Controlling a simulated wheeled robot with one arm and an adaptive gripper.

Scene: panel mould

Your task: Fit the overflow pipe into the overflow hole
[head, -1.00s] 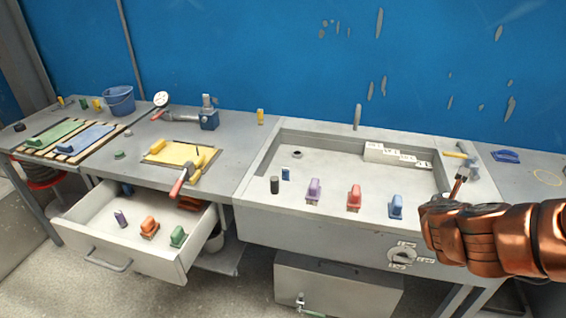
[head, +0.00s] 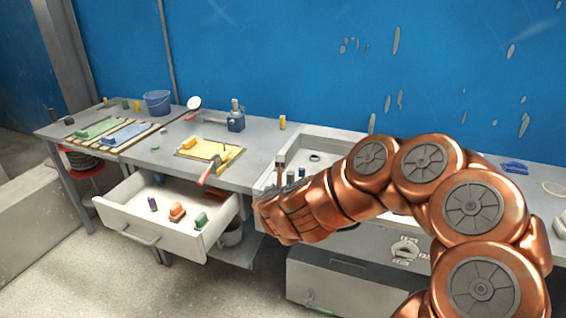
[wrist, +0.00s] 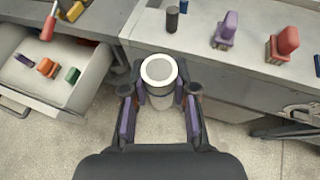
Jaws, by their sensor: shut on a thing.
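My gripper (wrist: 160,84) is shut on a pale grey cylinder with a round, rimmed white end, taken to be the overflow pipe (wrist: 159,69). The pipe's end faces the wrist camera, and its lower part is mostly hidden between the fingers. The gripper is in front of the bench, near the gap between the open drawer and the sunken basin (head: 300,138). In the head view my copper arm hides the fingers and much of the basin. A small dark-centred ring on the basin floor, perhaps the overflow hole (head: 314,156), shows left of my arm.
The open drawer (head: 118,212) holds several coloured blocks and juts out at left. A yellow board (head: 212,153) lies left of the basin.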

